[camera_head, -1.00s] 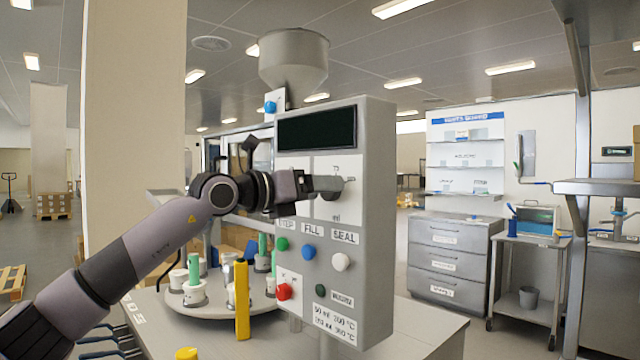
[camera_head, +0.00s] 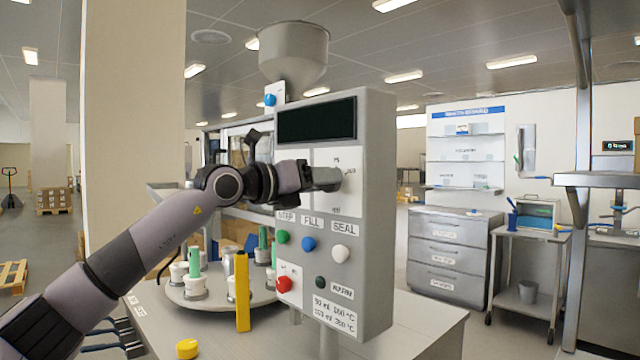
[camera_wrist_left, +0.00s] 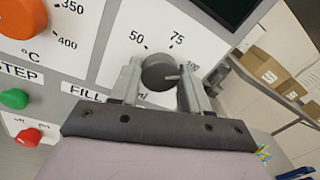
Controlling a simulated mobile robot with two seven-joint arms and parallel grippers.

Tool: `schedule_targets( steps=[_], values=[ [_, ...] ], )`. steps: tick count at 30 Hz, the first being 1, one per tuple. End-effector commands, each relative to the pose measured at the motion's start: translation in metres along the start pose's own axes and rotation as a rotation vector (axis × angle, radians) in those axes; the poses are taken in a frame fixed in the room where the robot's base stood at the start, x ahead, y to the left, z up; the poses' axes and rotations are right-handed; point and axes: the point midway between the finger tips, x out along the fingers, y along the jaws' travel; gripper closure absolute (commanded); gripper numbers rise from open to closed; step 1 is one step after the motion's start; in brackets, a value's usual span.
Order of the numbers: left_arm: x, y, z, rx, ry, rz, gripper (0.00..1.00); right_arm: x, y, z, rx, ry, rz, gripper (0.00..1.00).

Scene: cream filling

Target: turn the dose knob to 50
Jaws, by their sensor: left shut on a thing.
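The dose knob (camera_wrist_left: 158,74) is a dark round knob on the white dial plate of the grey filling machine (camera_head: 375,220). In the left wrist view the labels 50, 75 and a partly hidden 100 stand around it. The knob's light pointer mark points right, toward the 100 side and away from 50. My left gripper (camera_wrist_left: 162,77) has one finger on each side of the knob and is shut on it. In the head view my left gripper (camera_head: 328,178) reaches the dial plate from the left and hides the knob. My right gripper is not in view.
Green (camera_head: 282,237), blue (camera_head: 308,244), white (camera_head: 340,254) and red (camera_head: 284,284) buttons sit below the dial. An orange temperature knob (camera_wrist_left: 22,14) is left of it in the wrist view. A turntable with cups (camera_head: 205,300) and a yellow post (camera_head: 242,295) stand beside the machine.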

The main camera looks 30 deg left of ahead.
Motion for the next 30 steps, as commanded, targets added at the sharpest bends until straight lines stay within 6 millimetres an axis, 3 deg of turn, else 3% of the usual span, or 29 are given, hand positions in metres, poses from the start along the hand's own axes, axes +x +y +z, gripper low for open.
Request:
schedule_targets(
  steps=[30],
  values=[
    [0.001, 0.002, -0.006, -0.909, -0.066, -0.019, 0.84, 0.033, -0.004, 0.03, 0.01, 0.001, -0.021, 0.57]
  ],
)
